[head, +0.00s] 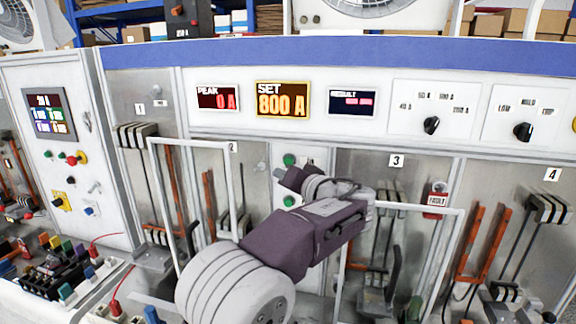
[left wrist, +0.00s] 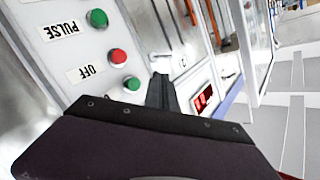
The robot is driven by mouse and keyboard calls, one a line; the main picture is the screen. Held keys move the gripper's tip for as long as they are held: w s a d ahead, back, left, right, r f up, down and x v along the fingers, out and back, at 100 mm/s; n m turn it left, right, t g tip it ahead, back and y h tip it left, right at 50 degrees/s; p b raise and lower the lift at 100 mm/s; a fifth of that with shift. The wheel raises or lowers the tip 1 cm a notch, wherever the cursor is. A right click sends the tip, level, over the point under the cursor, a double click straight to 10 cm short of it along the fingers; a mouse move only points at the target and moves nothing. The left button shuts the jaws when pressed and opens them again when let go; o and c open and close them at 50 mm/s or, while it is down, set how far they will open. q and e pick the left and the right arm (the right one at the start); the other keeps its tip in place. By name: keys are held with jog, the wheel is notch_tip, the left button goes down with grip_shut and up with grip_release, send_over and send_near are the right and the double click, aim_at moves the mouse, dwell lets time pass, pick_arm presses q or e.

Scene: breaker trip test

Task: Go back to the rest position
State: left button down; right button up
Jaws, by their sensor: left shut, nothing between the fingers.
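My left gripper (head: 287,176) reaches up from the bottom middle in the head view, in front of the button panel between bays 2 and 3. Its fingers are shut and empty. They also show shut in the left wrist view (left wrist: 161,92), beside the button column. A green button (head: 289,160) shows just above the gripper and another green button (head: 288,201) just below it. The left wrist view shows a green button (left wrist: 97,18), a red button (left wrist: 118,56) and a lower green button (left wrist: 132,83). Contact with the panel cannot be told. My right gripper is not in view.
White-framed guards (head: 151,190) stand out in front of the bays. The SET display (head: 283,99) reads 800 A and the PEAK display (head: 217,97) reads 0 A. Two rotary knobs (head: 431,125) are at the right. A tray of coloured parts (head: 60,262) lies lower left.

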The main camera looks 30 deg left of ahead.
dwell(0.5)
